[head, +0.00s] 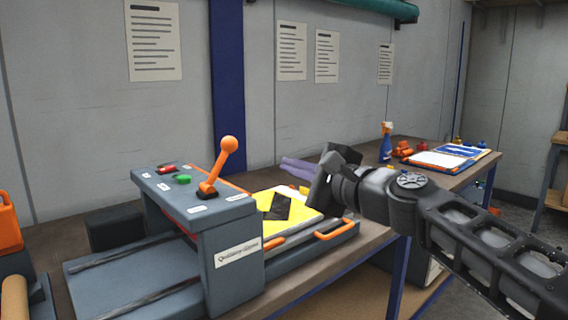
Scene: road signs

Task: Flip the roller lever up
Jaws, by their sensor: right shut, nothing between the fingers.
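The roller lever (220,165) is an orange stick with a round ball on top. It stands on the top plate of a grey press (188,209) and leans a little to the right. My right gripper (318,187) is to the right of the lever, apart from it, over the press bed. It is shut and holds nothing; its fingertips are partly hidden by its own body. My left gripper is not in view.
A yellow and black sign (285,213) lies on the bed under my right gripper, with orange handles (335,229) beside it. A green button (183,179) and a red switch (166,169) sit near the lever.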

